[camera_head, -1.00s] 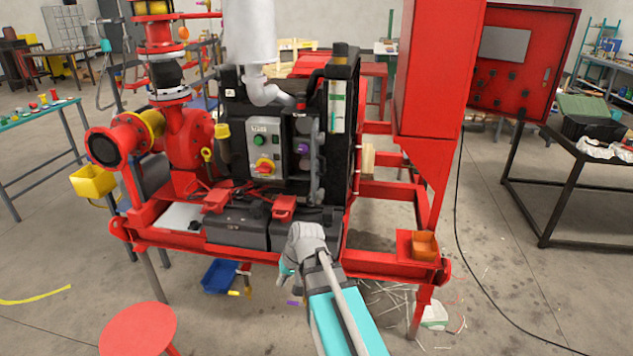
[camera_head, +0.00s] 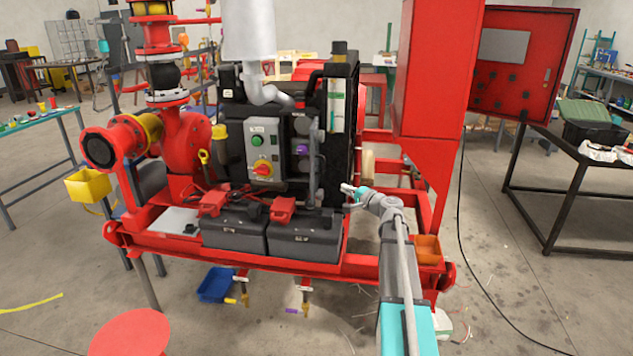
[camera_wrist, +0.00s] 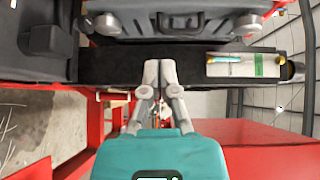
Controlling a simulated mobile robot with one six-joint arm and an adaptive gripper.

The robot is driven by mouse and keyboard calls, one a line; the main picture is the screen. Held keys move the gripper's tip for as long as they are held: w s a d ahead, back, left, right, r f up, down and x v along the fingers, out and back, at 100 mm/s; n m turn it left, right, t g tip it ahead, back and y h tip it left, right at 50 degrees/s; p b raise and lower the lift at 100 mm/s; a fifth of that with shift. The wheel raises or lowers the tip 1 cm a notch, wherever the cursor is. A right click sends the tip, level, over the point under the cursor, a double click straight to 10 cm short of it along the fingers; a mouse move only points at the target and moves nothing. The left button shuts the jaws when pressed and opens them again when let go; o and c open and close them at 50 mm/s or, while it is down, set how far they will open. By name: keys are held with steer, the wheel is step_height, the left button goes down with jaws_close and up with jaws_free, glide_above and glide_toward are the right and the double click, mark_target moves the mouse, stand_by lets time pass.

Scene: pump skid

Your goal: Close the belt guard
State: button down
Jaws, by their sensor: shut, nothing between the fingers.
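A tall red sheet-metal housing (camera_head: 430,75) stands at the right of the engine. It may be the belt guard, but I cannot tell for sure or see its hinge. A broad red surface (camera_wrist: 265,150) also fills the lower right of the wrist view. My gripper (camera_head: 347,189) is shut and empty, at the right side of the black engine block (camera_head: 340,150), above the skid's front rail. In the wrist view my gripper (camera_wrist: 160,68) has its fingertips together in front of a black upright with a level gauge (camera_wrist: 243,65). I cannot tell whether they touch it.
Two black batteries (camera_head: 305,233) sit on the red skid frame (camera_head: 350,266), left of my arm. An orange bin (camera_head: 428,250) is at the frame's right end.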

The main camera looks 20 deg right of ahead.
steer(key=shift+d+r+m, duration=0.2)
steer(key=shift+d+m, duration=0.2)
steer(key=shift+d, duration=0.45)
steer(key=shift+w, duration=0.15)
glide_toward(315, 173)
steer(key=w, duration=0.2)
steer(key=w+d, duration=0.1)
steer(key=w, duration=0.1)
steer(key=shift+w+d+r, duration=0.1)
steer(key=shift+w, duration=0.05)
steer(key=shift+w+a, duration=0.4)
steer(key=shift+a, duration=0.5)
steer(key=shift+w+a, duration=0.4)
steer(key=shift+a, duration=0.45)
